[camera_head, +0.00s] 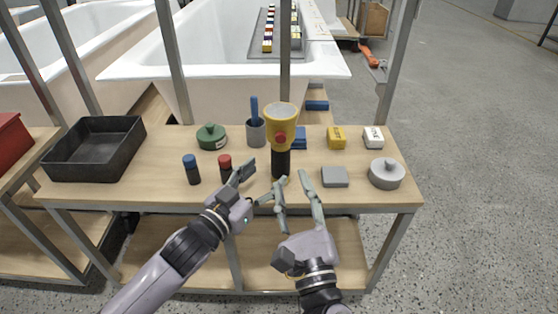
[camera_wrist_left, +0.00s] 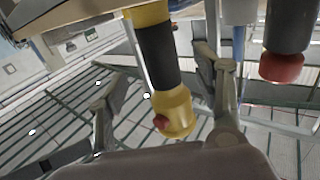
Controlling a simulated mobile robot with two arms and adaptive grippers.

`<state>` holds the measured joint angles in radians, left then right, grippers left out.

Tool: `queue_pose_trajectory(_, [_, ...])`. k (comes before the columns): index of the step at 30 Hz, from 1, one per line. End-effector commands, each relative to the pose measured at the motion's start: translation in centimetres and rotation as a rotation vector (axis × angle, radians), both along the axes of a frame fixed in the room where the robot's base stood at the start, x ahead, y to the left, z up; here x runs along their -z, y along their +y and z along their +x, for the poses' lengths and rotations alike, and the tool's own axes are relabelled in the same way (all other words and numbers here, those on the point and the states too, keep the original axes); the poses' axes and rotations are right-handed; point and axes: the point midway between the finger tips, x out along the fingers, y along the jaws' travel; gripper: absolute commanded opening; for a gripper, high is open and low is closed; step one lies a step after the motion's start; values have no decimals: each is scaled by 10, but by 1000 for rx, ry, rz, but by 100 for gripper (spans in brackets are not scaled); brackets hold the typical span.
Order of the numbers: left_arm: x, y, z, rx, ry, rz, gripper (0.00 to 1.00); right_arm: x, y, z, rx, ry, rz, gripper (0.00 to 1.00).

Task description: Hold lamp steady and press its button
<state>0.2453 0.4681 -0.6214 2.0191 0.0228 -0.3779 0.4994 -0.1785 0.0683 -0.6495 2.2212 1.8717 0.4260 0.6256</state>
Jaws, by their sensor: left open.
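The lamp is a torch with a wide yellow head (camera_head: 281,113), a black handle (camera_head: 281,161) and a red button (camera_head: 280,138) facing me. It stands upright near the front edge of the table (camera_head: 140,185). In the left wrist view the black handle (camera_wrist_left: 157,55) appears between the spread fingers, with the red button (camera_wrist_left: 161,122) lower down. My left gripper (camera_head: 262,178) is open at the front left of the lamp. My right gripper (camera_head: 291,180) is open just in front of the lamp, its fingers spread. Neither visibly grips the lamp. The lamp's foot is partly hidden.
A red-capped bottle (camera_head: 225,162) is close to my left gripper and a blue-capped one (camera_head: 191,170) farther left. A cup (camera_head: 256,133) stands behind. A metal post (camera_head: 285,60) rises behind the lamp.

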Motion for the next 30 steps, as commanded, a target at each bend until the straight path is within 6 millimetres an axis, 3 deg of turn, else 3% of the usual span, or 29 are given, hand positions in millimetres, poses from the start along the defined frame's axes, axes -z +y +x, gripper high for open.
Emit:
queue_pose_trajectory(6, [-2,-23,34,0,-2,-1,61,0,0,0,0,0,0,33])
queue_pose_trajectory(12, [-1,-34,51,0,-1,-1,61,0,0,0,0,0,0,33])
queue_pose_trajectory(24, [0,-37,56,0,-1,1,60,0,0,0,0,0,0,33])
queue_pose_trajectory(30, [0,-37,55,0,0,0,47,0,0,0,0,0,0,33])
